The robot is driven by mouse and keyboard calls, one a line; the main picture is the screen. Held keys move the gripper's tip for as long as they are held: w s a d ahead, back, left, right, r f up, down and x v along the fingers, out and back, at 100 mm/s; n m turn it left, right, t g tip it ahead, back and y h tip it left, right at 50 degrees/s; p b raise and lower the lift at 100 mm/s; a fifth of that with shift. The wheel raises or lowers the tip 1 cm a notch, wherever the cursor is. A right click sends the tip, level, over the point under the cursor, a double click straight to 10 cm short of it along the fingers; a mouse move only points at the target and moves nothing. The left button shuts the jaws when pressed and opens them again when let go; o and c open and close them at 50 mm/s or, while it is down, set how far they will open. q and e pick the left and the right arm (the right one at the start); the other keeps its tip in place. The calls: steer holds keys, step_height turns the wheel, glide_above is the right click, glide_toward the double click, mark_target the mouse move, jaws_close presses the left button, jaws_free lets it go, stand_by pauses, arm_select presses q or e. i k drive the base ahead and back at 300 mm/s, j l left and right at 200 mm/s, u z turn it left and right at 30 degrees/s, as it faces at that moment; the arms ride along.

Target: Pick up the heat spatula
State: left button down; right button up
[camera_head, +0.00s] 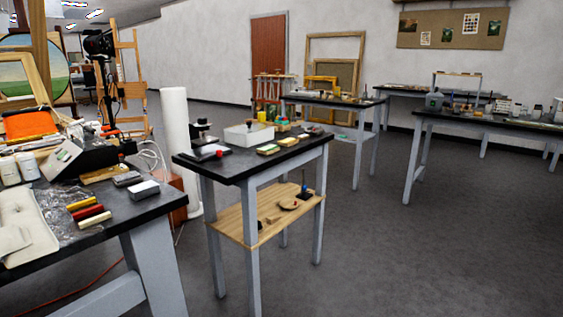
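I cannot make out the heat spatula with certainty in the head view. A dark unit with a pale sloped panel (62,158) sits on the left worktable (150,210), and a white cable shows behind it. A small dark object with a red part (212,151) lies at the left end of the small middle table (228,170); it is too small to identify. Neither of my grippers is in view.
The left worktable also holds yellow, red and cream sticks (88,213), white jars and grey blocks. A white tray (248,134) and small blocks stand on the middle table. Its wooden lower shelf (262,222) holds small items. Open grey floor (410,255) lies to the right.

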mark_target(93, 131)
steer(key=j+u, duration=0.1)
steer(key=j, duration=0.3)
steer(key=i+j+u, duration=0.15)
steer(key=j, duration=0.2)
steer(key=i+j+u, duration=0.1)
steer(key=j, duration=0.25)
steer(key=i+j+u, duration=0.15)
steer(key=j, duration=0.2)
steer(key=i+j+u, duration=0.1)
steer(key=j, duration=0.25)
steer(key=i+j+u, duration=0.1)
steer(key=j, duration=0.25)
steer(key=i, duration=0.05)
